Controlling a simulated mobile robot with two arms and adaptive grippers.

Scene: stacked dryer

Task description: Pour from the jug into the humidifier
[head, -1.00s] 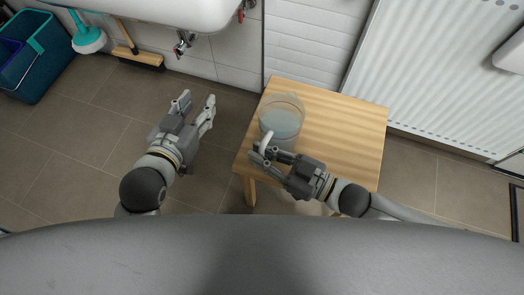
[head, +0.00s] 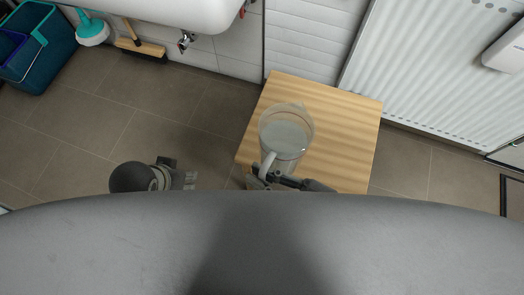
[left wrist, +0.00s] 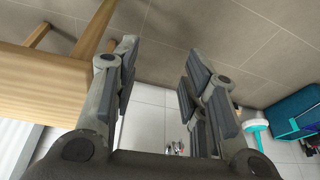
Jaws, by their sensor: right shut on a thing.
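The clear jug (head: 288,140), with pale liquid inside, is above the wooden stool near its left side and looks roughly upright. It looks raised off the stool top. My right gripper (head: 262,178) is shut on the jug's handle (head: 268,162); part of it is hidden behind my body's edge. My left gripper (head: 190,180) shows only partly in the head view, left of the stool; in the left wrist view (left wrist: 160,65) its fingers are apart and empty. A white box-like thing (head: 505,45) at the radiator may be the humidifier; I cannot tell.
The wooden stool (head: 340,120) has bare top to the right of the jug. A white radiator (head: 430,85) stands behind it. The tiled floor between is clear.

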